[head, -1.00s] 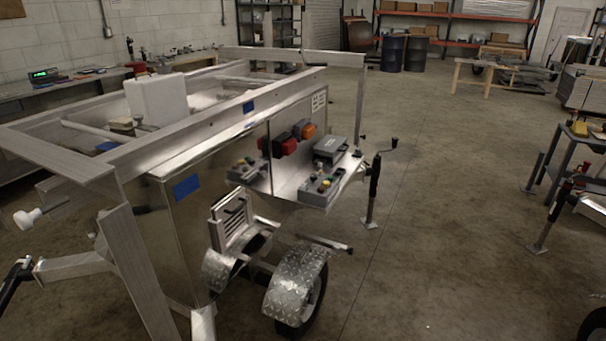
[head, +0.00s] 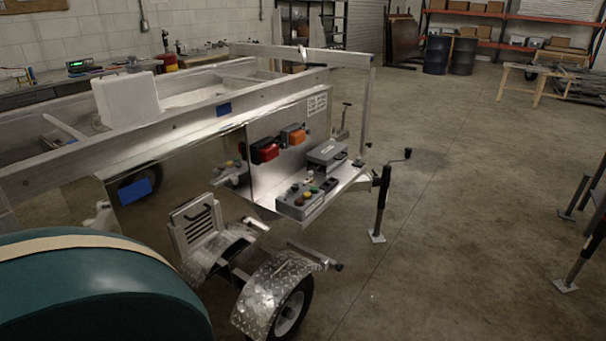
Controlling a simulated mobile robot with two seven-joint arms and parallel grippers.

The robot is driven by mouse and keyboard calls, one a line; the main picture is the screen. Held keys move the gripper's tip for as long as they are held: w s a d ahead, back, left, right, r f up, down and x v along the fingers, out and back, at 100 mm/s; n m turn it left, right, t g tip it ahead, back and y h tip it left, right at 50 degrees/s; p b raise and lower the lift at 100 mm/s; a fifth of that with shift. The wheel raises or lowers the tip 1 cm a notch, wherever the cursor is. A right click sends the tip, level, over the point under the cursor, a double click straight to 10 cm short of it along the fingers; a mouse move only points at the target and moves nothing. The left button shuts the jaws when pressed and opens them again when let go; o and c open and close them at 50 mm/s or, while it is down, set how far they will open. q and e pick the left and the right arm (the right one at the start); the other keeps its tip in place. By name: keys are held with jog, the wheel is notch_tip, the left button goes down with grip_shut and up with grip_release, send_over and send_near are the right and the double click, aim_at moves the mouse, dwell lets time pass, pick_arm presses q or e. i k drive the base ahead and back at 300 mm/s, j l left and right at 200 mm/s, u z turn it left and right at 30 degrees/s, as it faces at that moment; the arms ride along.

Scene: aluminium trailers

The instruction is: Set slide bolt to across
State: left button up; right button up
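I cannot make out the slide bolt for certain. The aluminium trailer (head: 205,122) fills the left and middle of the head view. A louvred metal panel (head: 196,226) with a black bar sits low on the near side, above the wheel fender. Neither my left nor my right gripper is in view.
A grey control box (head: 299,203) with buttons and red and orange boxes sit at the trailer's end. A black jack stand (head: 382,205) stands beside it. A large teal rounded shape (head: 90,290) blocks the lower left. Open floor (head: 450,220) lies to the right.

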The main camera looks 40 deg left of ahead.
aim_at(234, 181)
jog(key=i+u, duration=0.85)
jog(key=i+l+u, duration=0.2)
jog(key=u, duration=0.2)
